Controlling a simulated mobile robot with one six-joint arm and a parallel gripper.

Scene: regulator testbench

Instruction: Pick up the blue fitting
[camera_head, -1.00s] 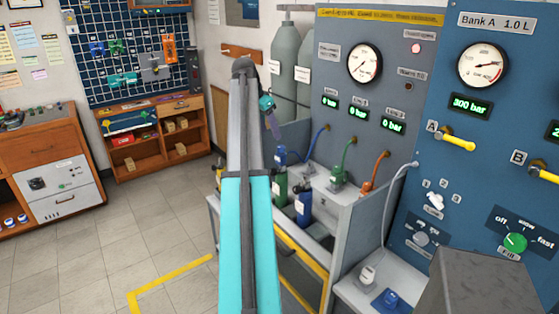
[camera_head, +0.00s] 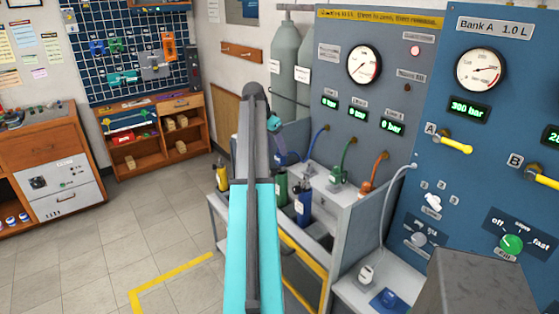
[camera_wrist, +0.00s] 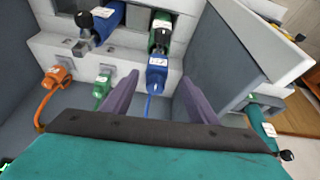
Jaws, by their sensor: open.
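The blue fitting (camera_wrist: 156,72) has a white label and a blue hose running down from it in the wrist view. It stands in a pale holder on the bench and shows partly hidden behind my gripper in the head view (camera_head: 291,158). My gripper (camera_wrist: 160,79) is open and empty. Its two purple fingers reach out on either side of the fitting in the wrist view, with visible gaps left and right. I cannot tell how far its fingertips are from the fitting in depth. In the head view my gripper (camera_head: 276,134) is just above the fitting.
A green fitting (camera_wrist: 102,87) and an orange fitting (camera_wrist: 56,77) stand left of the blue one in the wrist view. A blue bottle (camera_wrist: 107,18) and a green bottle (camera_wrist: 160,32) stand beyond. A grey side wall (camera_wrist: 216,55) rises on the right. The gauge panel (camera_head: 345,95) stands behind.

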